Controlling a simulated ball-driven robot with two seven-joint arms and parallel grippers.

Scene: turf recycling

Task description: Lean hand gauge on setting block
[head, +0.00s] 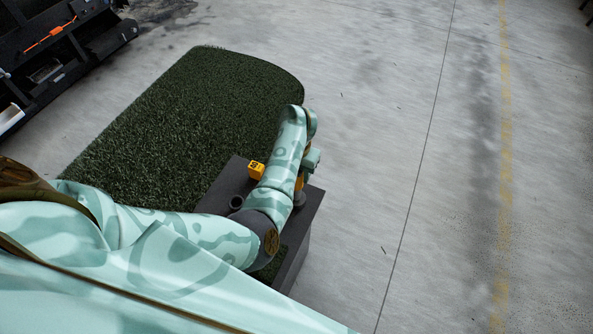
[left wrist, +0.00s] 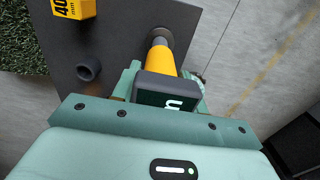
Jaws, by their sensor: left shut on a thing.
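The setting block (head: 256,170) is a small yellow block standing on the dark grey plate. It also shows in the left wrist view (left wrist: 70,8), marked 40 mm and cut off by the top edge. My left gripper (left wrist: 160,76) is shut on the hand gauge (left wrist: 163,58), which has a yellow shaft, a dark head and a grey round end. In the head view the gauge (head: 299,184) is mostly hidden by my arm, to the right of the block and apart from it. I cannot tell whether its round end touches the plate. My right gripper is out of view.
The dark grey plate (head: 222,192) also carries a short dark hollow cylinder (head: 236,202) near the block. A green turf piece (head: 180,120) lies behind and left. A black machine (head: 60,55) stands at the upper left. The concrete floor at right is clear.

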